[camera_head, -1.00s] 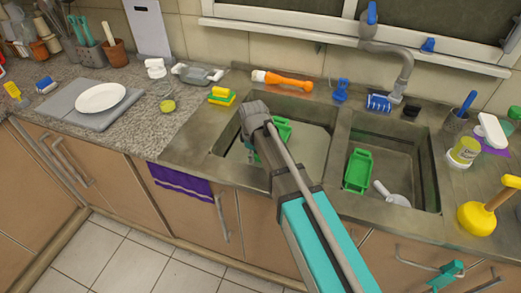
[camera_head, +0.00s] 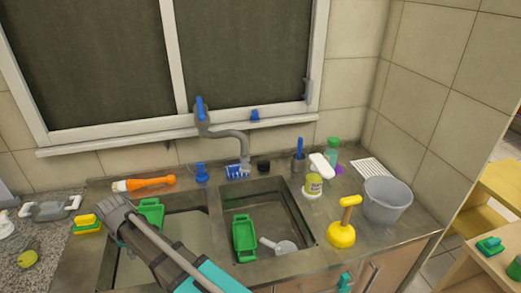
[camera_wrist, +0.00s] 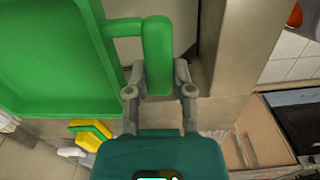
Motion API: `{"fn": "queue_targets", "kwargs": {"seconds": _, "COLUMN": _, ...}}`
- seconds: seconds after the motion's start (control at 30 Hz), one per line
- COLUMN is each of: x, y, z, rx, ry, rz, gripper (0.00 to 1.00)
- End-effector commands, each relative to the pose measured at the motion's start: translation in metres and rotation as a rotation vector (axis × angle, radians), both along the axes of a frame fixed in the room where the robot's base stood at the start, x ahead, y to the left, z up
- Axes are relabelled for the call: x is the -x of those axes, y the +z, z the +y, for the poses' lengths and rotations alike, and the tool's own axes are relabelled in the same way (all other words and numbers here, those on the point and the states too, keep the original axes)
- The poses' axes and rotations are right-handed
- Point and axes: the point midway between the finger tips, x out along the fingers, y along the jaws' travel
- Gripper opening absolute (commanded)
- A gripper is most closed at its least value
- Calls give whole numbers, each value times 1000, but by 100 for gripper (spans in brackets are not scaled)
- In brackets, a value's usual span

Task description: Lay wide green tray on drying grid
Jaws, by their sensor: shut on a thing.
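My gripper (camera_wrist: 158,90) is shut on the handle of a green tray (camera_wrist: 40,55), whose broad, rimmed body extends to the left in the wrist view. In the head view, part of this tray (camera_head: 151,211) shows beyond my wrist, over the left sink basin; my fingers are hidden there. A second green tray (camera_head: 244,238), which looks narrow, lies in the right basin. The drying grid (camera_head: 369,169) appears to be the white slatted rack at the back right of the counter, behind a grey bucket. Nothing is seen lying on it.
The grey bucket (camera_head: 387,200) and a yellow plunger (camera_head: 342,232) stand in front of the grid. The faucet (camera_head: 232,136) rises behind the basins.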

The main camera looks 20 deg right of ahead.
Motion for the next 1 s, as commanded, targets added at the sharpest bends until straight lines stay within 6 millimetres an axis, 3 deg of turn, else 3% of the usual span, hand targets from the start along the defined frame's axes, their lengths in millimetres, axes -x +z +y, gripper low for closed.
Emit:
{"fn": "queue_targets", "kwargs": {"seconds": 0.03, "x": 0, "y": 18, "z": 0, "rx": 0, "ry": 0, "rz": 0, "gripper": 0}}
{"fn": "queue_targets", "kwargs": {"seconds": 0.6, "x": 0, "y": 113, "z": 0, "rx": 0, "ry": 0, "rz": 0, "gripper": 0}}
{"fn": "queue_targets", "kwargs": {"seconds": 0.8, "x": 0, "y": 137, "z": 0, "rx": 0, "ry": 0, "rz": 0, "gripper": 0}}
{"fn": "queue_targets", "kwargs": {"seconds": 1.0, "x": 0, "y": 147, "z": 0, "rx": 0, "ry": 0, "rz": 0, "gripper": 0}}
